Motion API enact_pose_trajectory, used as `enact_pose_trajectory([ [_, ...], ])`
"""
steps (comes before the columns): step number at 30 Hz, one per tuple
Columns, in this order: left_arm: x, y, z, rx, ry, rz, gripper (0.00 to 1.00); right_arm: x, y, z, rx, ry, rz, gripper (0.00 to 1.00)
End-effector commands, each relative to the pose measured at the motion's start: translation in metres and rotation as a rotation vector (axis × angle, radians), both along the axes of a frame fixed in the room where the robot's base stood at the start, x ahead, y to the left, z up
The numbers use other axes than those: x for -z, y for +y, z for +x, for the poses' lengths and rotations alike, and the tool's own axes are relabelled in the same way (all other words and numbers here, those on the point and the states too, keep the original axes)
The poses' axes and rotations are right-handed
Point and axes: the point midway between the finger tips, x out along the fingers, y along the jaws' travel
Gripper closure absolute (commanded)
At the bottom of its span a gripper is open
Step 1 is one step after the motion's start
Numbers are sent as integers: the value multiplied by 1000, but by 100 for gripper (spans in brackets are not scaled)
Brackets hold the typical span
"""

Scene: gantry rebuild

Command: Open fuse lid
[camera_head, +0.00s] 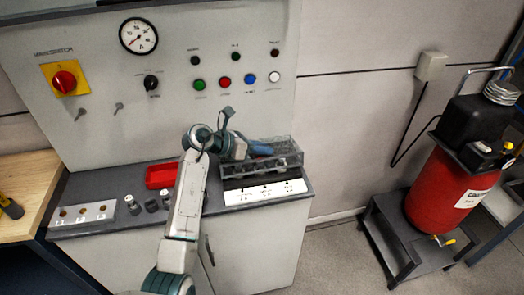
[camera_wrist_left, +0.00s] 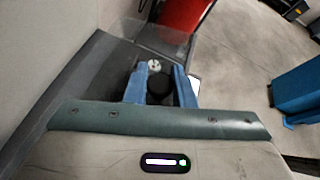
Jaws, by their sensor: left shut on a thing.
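The fuse box with its clear lid (camera_head: 284,150) stands at the right end of the dark console ledge. My left gripper (camera_head: 262,149) reaches over the box from the left, its blue fingers at the lid. In the left wrist view the fingers of my left gripper (camera_wrist_left: 160,88) stand on both sides of a dark round knob (camera_wrist_left: 160,88), and it is shut on the lid there. The clear pane shows faintly beyond the fingertips. The gripper hides part of the lid, and I cannot tell whether it is raised. My right gripper is not in view.
A white labelled strip (camera_head: 265,192) lies in front of the box. A red tray (camera_head: 161,176), black knobs (camera_head: 151,205) and a white socket panel (camera_head: 86,213) sit to the left. The upright panel (camera_head: 180,110) rises behind. A red tank (camera_head: 440,188) stands on a cart at the right.

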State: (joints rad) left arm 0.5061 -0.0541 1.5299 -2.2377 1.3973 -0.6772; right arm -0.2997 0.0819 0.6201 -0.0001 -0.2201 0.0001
Motion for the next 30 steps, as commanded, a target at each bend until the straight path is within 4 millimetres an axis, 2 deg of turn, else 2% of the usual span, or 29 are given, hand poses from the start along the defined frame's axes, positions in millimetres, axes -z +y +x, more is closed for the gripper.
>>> enact_pose_trajectory([
  [3,-11,3,10,0,85,-27,100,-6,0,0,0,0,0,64],
  [15,-23,11,33,-1,301,-97,100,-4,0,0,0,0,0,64],
  [30,-25,13,38,0,355,-116,100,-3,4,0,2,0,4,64],
])
